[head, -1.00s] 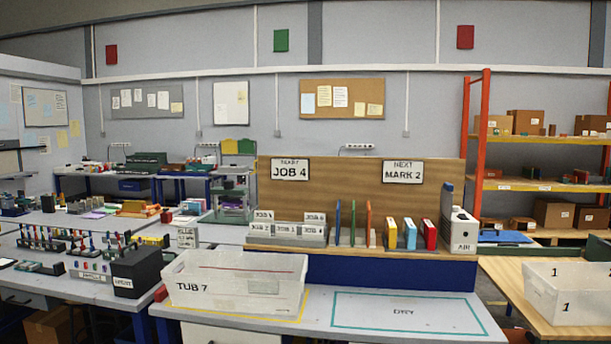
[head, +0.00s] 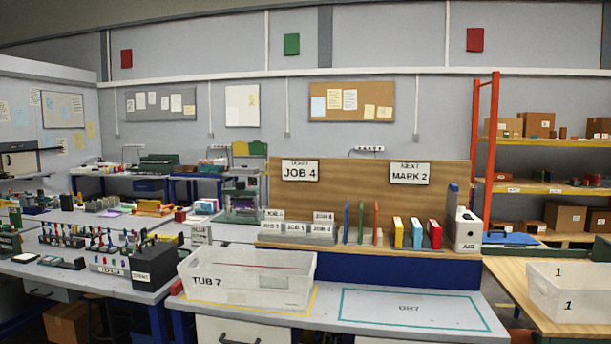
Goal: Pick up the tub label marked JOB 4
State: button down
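Several small white tub labels stand in a grey holder (head: 294,239) at the left end of the raised shelf, under the wooden back board. Front labels include one that seems to read JOB 1 (head: 296,228), with a label on its left (head: 271,227) and one on its right (head: 321,229). Two more stand behind, a back-left label (head: 273,214) and a back-right label (head: 323,217). Their numbers are too small to read surely, so I cannot tell which is JOB 4. A larger board sign reads JOB 4 (head: 300,172). My gripper is not in view.
A clear tub marked TUB 7 (head: 247,281) stands on the bench in front of the label holder. Coloured upright pieces and a white AIR unit (head: 467,231) fill the shelf's right. A dark box (head: 154,267) stands left.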

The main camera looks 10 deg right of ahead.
aim_at(323, 230)
jog(key=u, duration=0.1)
jog(key=i, duration=0.95)
jog(key=z, duration=0.1)
